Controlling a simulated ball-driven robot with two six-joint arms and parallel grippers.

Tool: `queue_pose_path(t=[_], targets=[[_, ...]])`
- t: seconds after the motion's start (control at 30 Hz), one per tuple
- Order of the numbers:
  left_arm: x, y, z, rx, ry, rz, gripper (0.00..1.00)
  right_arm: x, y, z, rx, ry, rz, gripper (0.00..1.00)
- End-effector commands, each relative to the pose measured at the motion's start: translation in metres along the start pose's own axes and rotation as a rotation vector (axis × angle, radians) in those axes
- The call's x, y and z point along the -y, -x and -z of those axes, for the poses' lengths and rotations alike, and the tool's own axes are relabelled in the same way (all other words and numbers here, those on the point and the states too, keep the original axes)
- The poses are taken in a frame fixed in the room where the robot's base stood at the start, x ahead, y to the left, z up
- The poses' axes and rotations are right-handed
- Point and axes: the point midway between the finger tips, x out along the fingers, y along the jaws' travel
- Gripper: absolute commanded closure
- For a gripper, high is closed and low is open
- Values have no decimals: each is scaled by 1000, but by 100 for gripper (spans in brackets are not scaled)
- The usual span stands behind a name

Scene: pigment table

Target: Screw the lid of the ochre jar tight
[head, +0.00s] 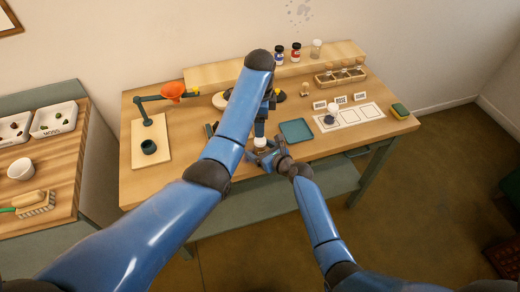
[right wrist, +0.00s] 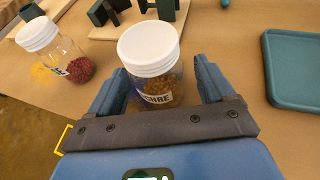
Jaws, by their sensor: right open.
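The ochre jar (right wrist: 158,88) is clear glass with ochre powder inside and a label partly reading "OCHRE". Its white lid (right wrist: 148,48) sits on top; I cannot tell how tight it is. In the head view the white lid (head: 260,142) shows near the table's front edge. My right gripper (right wrist: 160,95) is open, with one finger on each side of the jar; contact is not clear. It also shows in the head view (head: 265,157). My left gripper (head: 261,128) is above the jar, mostly hidden by its own arm, and its jaws cannot be made out.
A white-lidded jar with red pigment (right wrist: 68,60) stands left of the ochre jar in the wrist view. A teal tray (head: 296,131) lies to the right. An orange funnel (head: 173,91) hangs on a stand at left. A sponge (head: 400,110) lies at the right edge.

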Motion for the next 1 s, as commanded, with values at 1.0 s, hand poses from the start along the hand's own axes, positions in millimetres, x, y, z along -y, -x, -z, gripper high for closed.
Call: queue_pose_path(t=[1.0], targets=[[0, 7, 0, 0, 0, 0, 28, 0, 106, 0, -1, 0, 0, 18]])
